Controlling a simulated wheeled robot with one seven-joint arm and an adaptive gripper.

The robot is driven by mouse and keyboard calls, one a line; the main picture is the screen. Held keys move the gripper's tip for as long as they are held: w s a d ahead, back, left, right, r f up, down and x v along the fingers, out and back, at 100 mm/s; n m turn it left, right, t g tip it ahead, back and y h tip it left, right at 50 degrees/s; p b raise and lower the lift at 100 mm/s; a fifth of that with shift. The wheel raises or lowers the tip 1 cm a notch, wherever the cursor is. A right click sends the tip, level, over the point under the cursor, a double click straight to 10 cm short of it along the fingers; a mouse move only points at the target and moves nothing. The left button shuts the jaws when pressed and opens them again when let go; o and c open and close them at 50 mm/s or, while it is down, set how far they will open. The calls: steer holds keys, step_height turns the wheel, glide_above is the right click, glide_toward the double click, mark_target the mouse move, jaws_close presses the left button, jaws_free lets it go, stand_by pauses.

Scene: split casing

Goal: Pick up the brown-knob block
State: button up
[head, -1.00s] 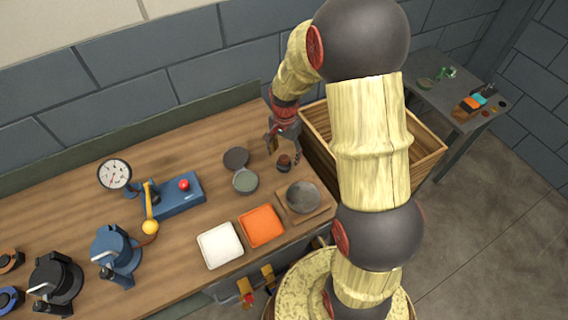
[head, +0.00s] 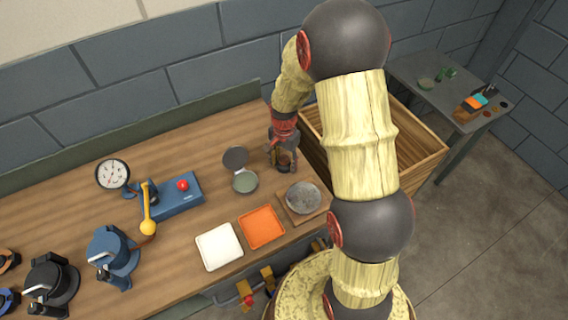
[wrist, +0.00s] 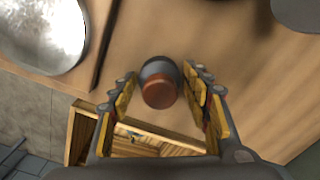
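The brown-knob block (wrist: 160,82) is a small dark round piece with a brown knob on top, standing on the wooden bench. In the head view the block (head: 284,161) is partly hidden by my fingers near the bench's right end. My gripper (wrist: 160,77) is open, with one finger on each side of the block and a visible gap on both sides. In the head view my gripper (head: 281,164) is low over the bench at the block.
A wooden crate (head: 425,160) stands right of the bench, close to my gripper. A grey round dish (head: 303,197) on a wooden plate, an orange tray (head: 261,227), a white tray (head: 219,247) and a green-grey round cup (head: 244,181) are nearby.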

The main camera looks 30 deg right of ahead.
mark_target(284, 158)
steer(key=c, duration=1)
steer(key=shift+c, duration=0.4)
steer(key=shift+r, duration=0.1)
steer(key=shift+r, duration=0.55)
step_height(284, 158, up, 3)
steer(key=shift+a+f+p, duration=0.1)
steer(key=shift+f+p, duration=0.1)
steer(key=shift+p, duration=0.4)
steer(key=s+a+r+p, duration=0.2)
steer(key=s+a+r, duration=0.7)
steer(key=s, duration=0.1)
steer(key=shift+a, duration=0.35)
